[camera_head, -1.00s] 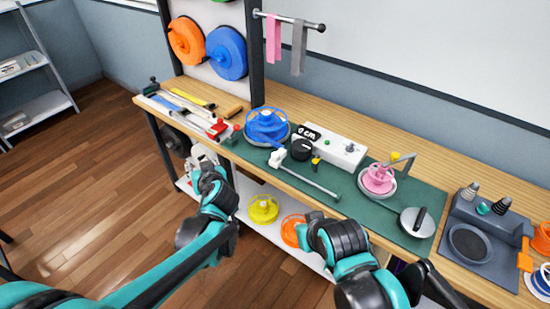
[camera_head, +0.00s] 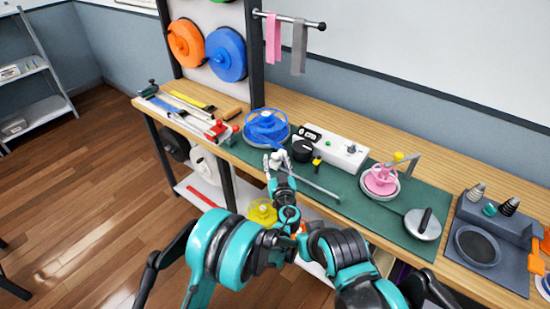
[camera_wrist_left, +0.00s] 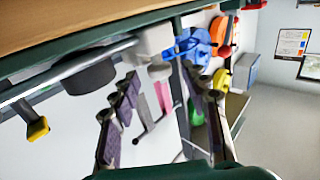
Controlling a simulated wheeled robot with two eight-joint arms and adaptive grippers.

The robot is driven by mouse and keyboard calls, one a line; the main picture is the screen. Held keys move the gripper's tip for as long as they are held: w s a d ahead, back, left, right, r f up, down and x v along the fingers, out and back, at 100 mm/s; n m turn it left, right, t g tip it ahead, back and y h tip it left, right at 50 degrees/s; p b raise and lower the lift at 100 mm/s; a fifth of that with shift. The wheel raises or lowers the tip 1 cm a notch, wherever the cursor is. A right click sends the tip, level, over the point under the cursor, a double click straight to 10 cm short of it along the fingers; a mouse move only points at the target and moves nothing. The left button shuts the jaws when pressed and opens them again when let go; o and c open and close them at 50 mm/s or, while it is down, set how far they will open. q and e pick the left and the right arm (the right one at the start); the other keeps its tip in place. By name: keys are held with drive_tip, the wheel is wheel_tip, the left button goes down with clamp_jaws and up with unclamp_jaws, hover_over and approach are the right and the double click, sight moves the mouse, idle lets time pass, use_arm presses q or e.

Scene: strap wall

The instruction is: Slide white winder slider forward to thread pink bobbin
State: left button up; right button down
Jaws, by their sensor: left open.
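The white winder slider (camera_head: 277,158) sits at the left end of a grey rail (camera_head: 315,180) on the green mat. It also shows as a white block in the left wrist view (camera_wrist_left: 154,42). My left gripper (camera_head: 280,168) is at the slider, its fingers open. In the left wrist view the open fingers (camera_wrist_left: 158,88) point towards the slider, one on each side; I cannot tell whether they touch it. The pink bobbin (camera_head: 380,181) sits in a round dish towards the right of the mat. My right arm shows at the bottom, but its gripper is not in view.
A blue spool (camera_head: 267,126) stands just behind the slider. A white winder box (camera_head: 335,146) with a black knob (camera_head: 303,151) lies behind the rail. A grey disc (camera_head: 422,224) and a grey tray (camera_head: 490,245) are at the right.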

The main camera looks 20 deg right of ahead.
use_arm(q)
drive_tip(key=shift+w+d, duration=0.2)
drive_tip(key=shift+w, duration=1.25)
clamp_jaws()
